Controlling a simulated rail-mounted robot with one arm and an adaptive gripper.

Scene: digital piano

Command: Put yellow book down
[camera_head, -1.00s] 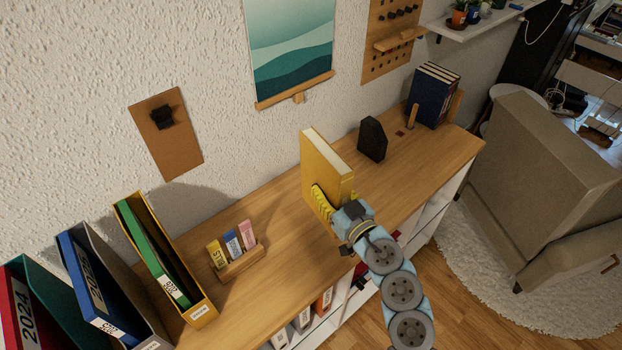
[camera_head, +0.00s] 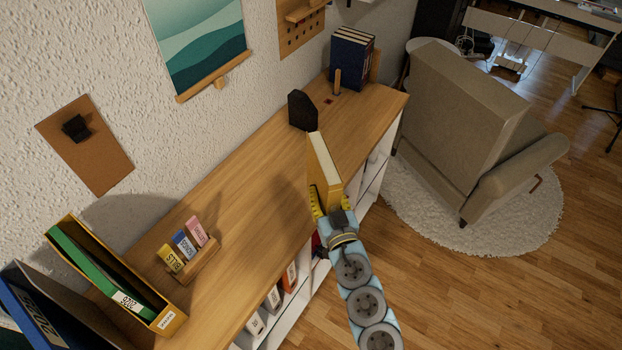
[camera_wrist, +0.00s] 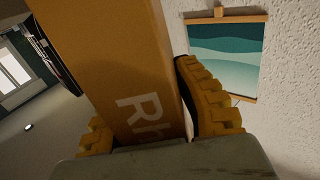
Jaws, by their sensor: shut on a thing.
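The yellow book (camera_head: 323,172) stands upright with its pale page edges facing up, near the front edge of the wooden shelf top (camera_head: 232,205). My gripper (camera_head: 331,203) is shut on the lower near end of the book. In the wrist view the book's yellow cover (camera_wrist: 125,60), with large pale letters, lies between my gripper's two yellow ribbed fingers (camera_wrist: 150,125). I cannot tell whether the book's lower edge touches the shelf top.
A black bookend-like block (camera_head: 302,110) stands behind the book. Dark blue books (camera_head: 352,58) stand at the far end. A wooden holder (camera_head: 196,262) with small labelled cards and a yellow file box (camera_head: 168,320) stand at left. The shelf middle is clear.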

